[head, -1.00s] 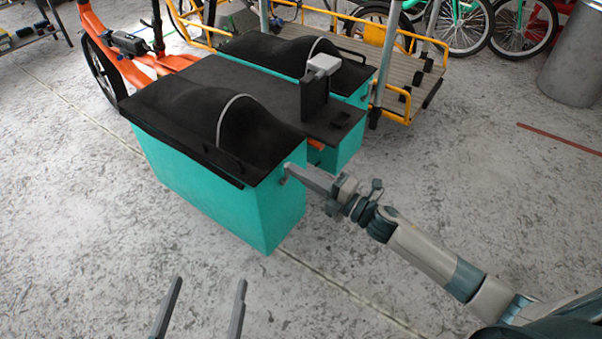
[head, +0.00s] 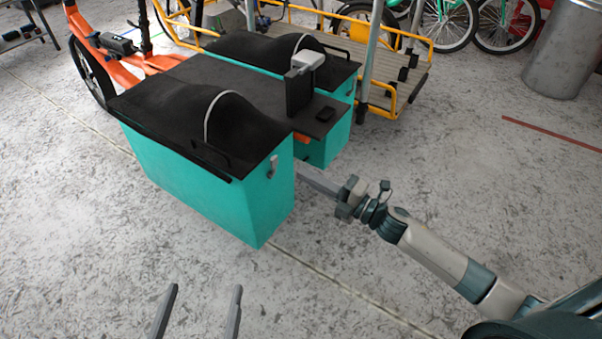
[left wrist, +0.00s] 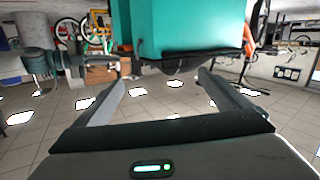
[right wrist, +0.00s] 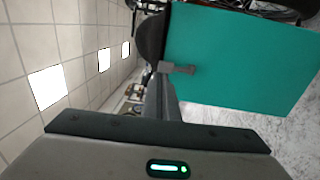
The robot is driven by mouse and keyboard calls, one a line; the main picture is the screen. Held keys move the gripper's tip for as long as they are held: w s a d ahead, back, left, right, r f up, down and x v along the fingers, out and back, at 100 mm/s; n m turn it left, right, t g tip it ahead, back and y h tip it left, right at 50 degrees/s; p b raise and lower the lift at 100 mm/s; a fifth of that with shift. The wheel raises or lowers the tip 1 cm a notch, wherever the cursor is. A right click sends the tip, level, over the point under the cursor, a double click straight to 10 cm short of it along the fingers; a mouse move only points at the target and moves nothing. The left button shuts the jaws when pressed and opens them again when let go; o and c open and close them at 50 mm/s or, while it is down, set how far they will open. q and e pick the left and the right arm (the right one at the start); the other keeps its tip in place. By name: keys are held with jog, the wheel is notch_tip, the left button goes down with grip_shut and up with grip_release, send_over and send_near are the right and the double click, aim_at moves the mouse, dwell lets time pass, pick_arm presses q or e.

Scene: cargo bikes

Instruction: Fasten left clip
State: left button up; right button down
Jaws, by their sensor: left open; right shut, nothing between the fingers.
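A small grey clip (head: 272,167) sits on the end face of the near teal box (head: 210,190), just under its black cover (head: 190,115). I cannot tell whether it is latched to the cover. My right gripper (head: 301,168) is shut and empty, its tips a little to the right of the clip and apart from it in the head view. In the right wrist view, the clip (right wrist: 180,68) shows just beyond the fingertips (right wrist: 160,72), at the box's edge. My left gripper (head: 206,288) is open and empty, low in front of the box; the left wrist view shows its spread fingers (left wrist: 162,80).
A second teal box (head: 325,150) with a black cover stands behind, and a grey-topped bracket (head: 303,75) rises between them. A yellow-railed cargo bed (head: 385,75) and a metal bin (head: 565,50) are farther back.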

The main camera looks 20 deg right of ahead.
pick_arm(q)
jog(key=shift+a+f+g, duration=0.15)
jog(key=shift+f+g, duration=0.15)
jog(key=shift+f, duration=0.25)
pick_arm(e)
jog(key=v, duration=0.7)
jog(key=shift+s+r, duration=0.2)
jog(key=shift+r, duration=0.15)
pick_arm(q)
jog(key=shift+s, duration=0.1)
